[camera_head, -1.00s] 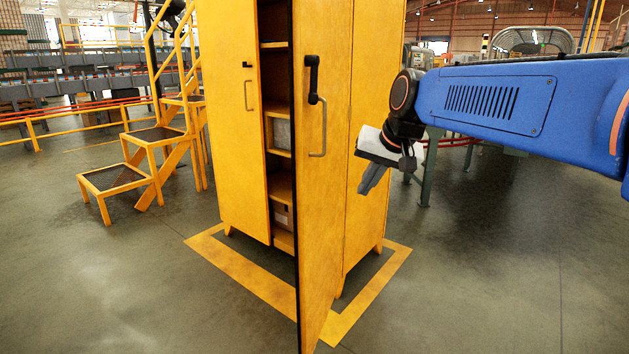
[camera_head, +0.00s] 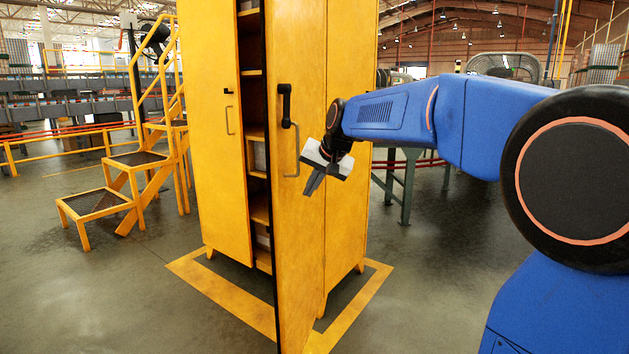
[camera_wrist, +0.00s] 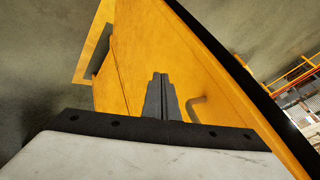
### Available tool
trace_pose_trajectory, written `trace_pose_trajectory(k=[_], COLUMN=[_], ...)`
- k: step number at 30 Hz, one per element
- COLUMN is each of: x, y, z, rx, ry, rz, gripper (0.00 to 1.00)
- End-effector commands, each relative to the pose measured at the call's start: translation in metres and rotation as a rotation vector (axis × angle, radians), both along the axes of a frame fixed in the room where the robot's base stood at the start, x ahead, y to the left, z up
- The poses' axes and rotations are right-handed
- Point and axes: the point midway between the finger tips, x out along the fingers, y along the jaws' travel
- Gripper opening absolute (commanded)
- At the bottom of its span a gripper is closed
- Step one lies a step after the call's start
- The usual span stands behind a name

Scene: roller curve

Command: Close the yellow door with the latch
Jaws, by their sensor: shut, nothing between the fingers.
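The yellow cabinet's right door (camera_head: 298,220) stands open, its free edge swung toward me. It has a black latch (camera_head: 286,105) and a grey bar handle (camera_head: 294,160). The left door (camera_head: 222,130) looks shut. My gripper (camera_head: 309,193) is shut and empty, close to the outer face of the open door, right of the handle. In the wrist view my shut fingers (camera_wrist: 161,92) point at the door face (camera_wrist: 180,55), with the handle (camera_wrist: 198,106) just to their right. I cannot tell whether the fingers touch the door.
Shelves with boxes (camera_head: 259,157) show in the gap between the doors. A yellow floor outline (camera_head: 222,298) surrounds the cabinet. Yellow steps (camera_head: 130,160) stand at the left. A conveyor stand (camera_head: 409,185) is behind my arm. The floor (camera_head: 110,300) in front is clear.

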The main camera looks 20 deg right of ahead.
Motion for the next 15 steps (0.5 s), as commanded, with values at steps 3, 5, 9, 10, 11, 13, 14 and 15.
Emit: trace_pose_trajectory(k=[3, 5, 9, 10, 11, 13, 14, 15], x=[0.012, 0.018, 0.03, 0.031, 0.033, 0.036, 0.038, 0.039], y=[0.004, 0.006, 0.022, 0.025, 0.028, 0.032, 0.034, 0.036], z=[-0.018, -0.026, -0.027, -0.027, -0.027, -0.027, -0.027, -0.026], rx=[0.0, 0.0, -0.001, -0.001, 0.0, -0.001, -0.001, -0.001], ry=[0.003, 0.004, 0.0, 0.0, 0.001, 0.0, 0.0, 0.0], rz=[0.001, 0.002, 0.004, 0.003, 0.003, 0.002, 0.002, 0.002], gripper=[0.0, 0.0, 0.0, 0.0, 0.0, 0.0, 0.0, 0.0])
